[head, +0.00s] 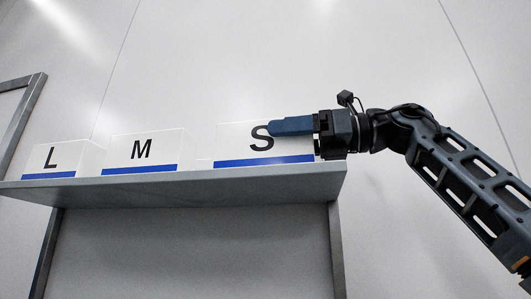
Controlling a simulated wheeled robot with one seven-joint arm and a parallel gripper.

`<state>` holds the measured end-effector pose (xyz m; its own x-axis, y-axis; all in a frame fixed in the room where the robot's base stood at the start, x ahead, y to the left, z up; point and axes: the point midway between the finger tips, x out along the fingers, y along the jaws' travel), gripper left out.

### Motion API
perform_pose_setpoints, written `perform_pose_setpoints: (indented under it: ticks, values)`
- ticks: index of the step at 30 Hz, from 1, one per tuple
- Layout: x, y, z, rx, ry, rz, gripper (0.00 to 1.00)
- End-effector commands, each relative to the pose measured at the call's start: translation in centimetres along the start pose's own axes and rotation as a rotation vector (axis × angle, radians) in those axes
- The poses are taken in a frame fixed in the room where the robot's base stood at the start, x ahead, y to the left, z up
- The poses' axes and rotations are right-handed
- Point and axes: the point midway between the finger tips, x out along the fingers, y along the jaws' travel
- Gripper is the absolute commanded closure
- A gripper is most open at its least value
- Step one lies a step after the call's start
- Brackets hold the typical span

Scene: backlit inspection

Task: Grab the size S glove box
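The size S glove box (236,148) is white with a black S and a blue stripe along its bottom edge. It stands upright at the right part of the shelf. My gripper (274,129) reaches in from the right, and its blue finger overlaps the upper right of the S box's face, covering part of the letter. Only one finger shows clearly, so I cannot tell whether the gripper is open, or whether it touches the box. The box's right end is partly hidden behind the gripper body.
The grey shelf (200,187) also holds an M box (168,150) in the middle and an L box (75,157) at the left, with gaps between the boxes. A dark frame (20,100) is on the wall at far left. The wall above the boxes is clear.

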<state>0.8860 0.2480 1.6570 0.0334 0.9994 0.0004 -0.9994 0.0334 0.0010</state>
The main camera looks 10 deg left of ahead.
Motion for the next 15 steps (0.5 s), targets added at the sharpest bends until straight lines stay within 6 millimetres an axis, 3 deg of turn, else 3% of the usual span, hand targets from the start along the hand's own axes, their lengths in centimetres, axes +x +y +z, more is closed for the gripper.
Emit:
perform_pose_setpoints:
  ticks: [15]
  values:
    - [-0.03,0.03,0.09,-0.001,-0.001,0.000,0.68]
